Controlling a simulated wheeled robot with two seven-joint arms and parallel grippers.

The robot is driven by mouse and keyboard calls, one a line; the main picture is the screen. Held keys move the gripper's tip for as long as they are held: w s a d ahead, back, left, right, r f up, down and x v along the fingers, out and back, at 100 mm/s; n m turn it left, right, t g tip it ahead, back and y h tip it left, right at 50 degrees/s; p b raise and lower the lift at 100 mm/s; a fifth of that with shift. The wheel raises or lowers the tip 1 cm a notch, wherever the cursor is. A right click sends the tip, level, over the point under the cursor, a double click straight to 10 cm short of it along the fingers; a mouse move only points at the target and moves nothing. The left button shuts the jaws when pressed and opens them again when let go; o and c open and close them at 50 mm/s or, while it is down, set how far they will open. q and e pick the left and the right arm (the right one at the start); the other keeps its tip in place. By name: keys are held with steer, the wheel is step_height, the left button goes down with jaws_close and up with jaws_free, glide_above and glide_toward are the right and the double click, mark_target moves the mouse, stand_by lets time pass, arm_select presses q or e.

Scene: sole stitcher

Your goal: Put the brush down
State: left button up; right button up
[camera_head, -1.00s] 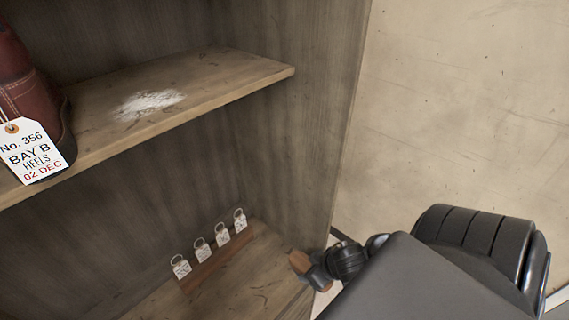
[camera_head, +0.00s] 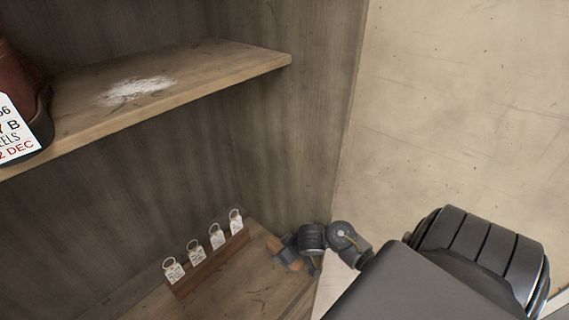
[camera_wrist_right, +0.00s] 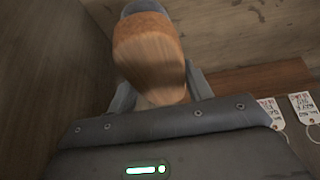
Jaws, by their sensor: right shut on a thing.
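The brush shows a brown wooden body (camera_wrist_right: 148,55) in the right wrist view, with a grey part at its far end. My right gripper (camera_wrist_right: 158,92) is shut on it. In the head view the brush (camera_head: 274,246) is a small orange-brown patch beside my right gripper (camera_head: 288,252), at the right end of the lower shelf (camera_head: 250,285). I cannot tell whether the brush touches the shelf. The bristles are not clearly seen. My left gripper is not in view.
Several tagged rings stand on a wooden strip (camera_head: 212,262) left of my right gripper. The upper shelf (camera_head: 215,75) carries a white powdery patch (camera_head: 136,90) and a tagged brown boot (camera_head: 18,85). The cabinet's side wall (camera_head: 290,150) is close. The lower shelf's front is clear.

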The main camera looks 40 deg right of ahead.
steer(key=shift+w+f, duration=0.1)
steer(key=shift+f, duration=1.5)
steer(key=shift+f+b, duration=0.15)
steer(key=shift+b, duration=0.2)
steer(key=o, duration=1.1)
steer(key=shift+r, duration=0.2)
steer(key=p+v, duration=0.5)
steer(key=v, duration=0.6)
steer(key=shift+r, duration=0.2)
steer(key=shift+s+r, duration=0.2)
steer(key=shift+s, duration=0.05)
